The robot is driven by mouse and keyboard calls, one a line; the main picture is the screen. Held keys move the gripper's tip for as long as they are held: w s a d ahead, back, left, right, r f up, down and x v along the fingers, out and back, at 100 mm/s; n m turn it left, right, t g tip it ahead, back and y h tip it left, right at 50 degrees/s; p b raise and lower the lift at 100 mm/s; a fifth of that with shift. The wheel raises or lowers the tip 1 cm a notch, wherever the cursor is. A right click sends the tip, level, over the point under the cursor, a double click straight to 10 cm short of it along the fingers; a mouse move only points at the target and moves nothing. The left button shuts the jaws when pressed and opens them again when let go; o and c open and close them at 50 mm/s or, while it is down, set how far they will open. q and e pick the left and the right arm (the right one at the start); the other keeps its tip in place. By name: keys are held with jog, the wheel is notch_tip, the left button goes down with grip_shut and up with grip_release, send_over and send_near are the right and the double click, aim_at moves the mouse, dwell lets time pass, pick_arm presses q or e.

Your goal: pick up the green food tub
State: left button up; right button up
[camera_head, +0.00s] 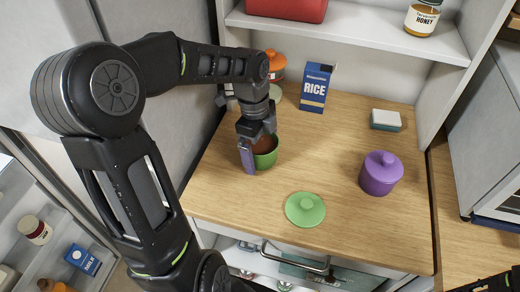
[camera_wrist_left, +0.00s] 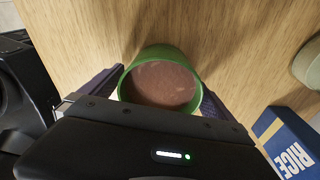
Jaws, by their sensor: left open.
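The green food tub (camera_head: 268,158) stands upright and lidless on the wooden counter, partly hidden behind my left gripper. In the left wrist view the tub (camera_wrist_left: 160,82) shows its green rim and brown contents. My left gripper (camera_head: 252,150) is open and low over the counter, its fingers on either side of the tub. In the left wrist view the fingers flank the tub; I cannot tell whether they touch it. A green lid (camera_head: 305,209) lies flat on the counter in front of the tub. At the bottom right of the head view a dark part shows; my right gripper's fingers do not.
A purple lidded pot (camera_head: 380,173) and a sponge (camera_head: 385,120) stand to the right. A blue rice box (camera_head: 315,88) and an orange-lidded jar (camera_head: 275,64) stand at the back. A shelf (camera_head: 350,34) overhangs the rear. The middle of the counter (camera_head: 330,150) is clear.

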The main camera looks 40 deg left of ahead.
pick_arm(q)
jog(key=shift+f, duration=0.1)
jog(key=shift+c, duration=0.3)
jog(key=c, duration=1.9)
notch_tip(320, 180, up, 10)
jog(key=shift+r+b, duration=0.1)
jog(key=shift+b, duration=0.3)
